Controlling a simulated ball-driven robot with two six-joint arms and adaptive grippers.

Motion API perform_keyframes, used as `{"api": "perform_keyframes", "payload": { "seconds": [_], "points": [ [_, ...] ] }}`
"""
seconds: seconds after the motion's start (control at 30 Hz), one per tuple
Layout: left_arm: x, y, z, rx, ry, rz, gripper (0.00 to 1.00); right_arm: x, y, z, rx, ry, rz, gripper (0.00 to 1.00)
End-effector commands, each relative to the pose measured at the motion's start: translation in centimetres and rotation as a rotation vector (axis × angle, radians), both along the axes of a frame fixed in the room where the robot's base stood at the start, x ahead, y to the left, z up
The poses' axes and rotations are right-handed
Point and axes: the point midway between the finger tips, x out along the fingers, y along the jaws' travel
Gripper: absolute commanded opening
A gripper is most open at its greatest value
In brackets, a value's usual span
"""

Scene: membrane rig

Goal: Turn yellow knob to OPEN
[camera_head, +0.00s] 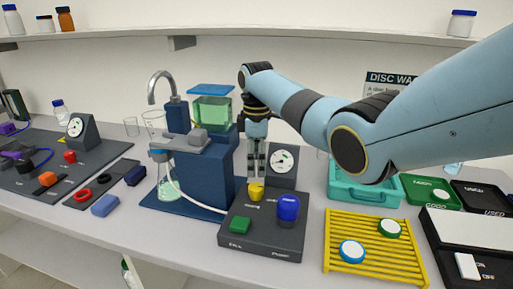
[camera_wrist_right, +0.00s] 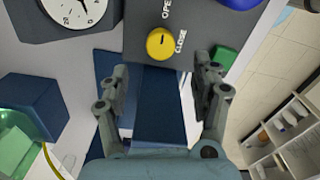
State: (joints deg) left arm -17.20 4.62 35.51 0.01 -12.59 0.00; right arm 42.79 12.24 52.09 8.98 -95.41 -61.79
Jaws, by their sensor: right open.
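The yellow knob (camera_head: 256,191) sits on the top of a dark grey control box (camera_head: 262,238), between a gauge and a blue knob. In the right wrist view the yellow knob (camera_wrist_right: 160,44) lies beyond the fingertips, with the printed words OPEN and CLOSE beside it. My right gripper (camera_head: 256,172) points down just above the knob in the head view. In the right wrist view the right gripper (camera_wrist_right: 160,80) has its fingers apart with nothing held between them. I cannot tell which word the knob points at. My left gripper is not in view.
A blue knob (camera_head: 288,208) and a green button (camera_head: 240,225) share the box. A round gauge (camera_head: 283,162) stands behind it. A blue rig with a flask (camera_head: 172,185) is at left. A yellow rack (camera_head: 340,270) with discs is at right.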

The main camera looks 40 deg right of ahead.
Motion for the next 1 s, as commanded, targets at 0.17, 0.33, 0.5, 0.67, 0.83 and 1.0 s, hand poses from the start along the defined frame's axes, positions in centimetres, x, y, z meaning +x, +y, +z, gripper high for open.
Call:
{"api": "perform_keyframes", "payload": {
  "seconds": [0.17, 0.33, 0.5, 0.67, 0.83, 1.0],
  "points": [
    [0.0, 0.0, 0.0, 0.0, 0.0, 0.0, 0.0, 0.1, 0.0, 3.2, 0.0, -0.003, 0.0, 0.64],
    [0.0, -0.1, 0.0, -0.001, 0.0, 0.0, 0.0, 0.0, 0.0, 4.4, 0.001, -0.001, 0.0, 0.64],
    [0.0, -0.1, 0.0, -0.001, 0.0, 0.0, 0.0, 0.0, 0.0, 4.5, 0.001, 0.0, 0.0, 0.64],
    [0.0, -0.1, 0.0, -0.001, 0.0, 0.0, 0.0, 0.0, 0.0, 4.5, 0.001, 0.0, 0.0, 0.64],
    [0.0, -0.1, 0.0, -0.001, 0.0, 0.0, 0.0, 0.0, 0.0, 4.4, 0.001, 0.0, 0.0, 0.64],
    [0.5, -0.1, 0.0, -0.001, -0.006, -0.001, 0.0, 0.0, 0.0, 4.4, 0.001, 0.001, 0.0, 0.64]
  ]
}}
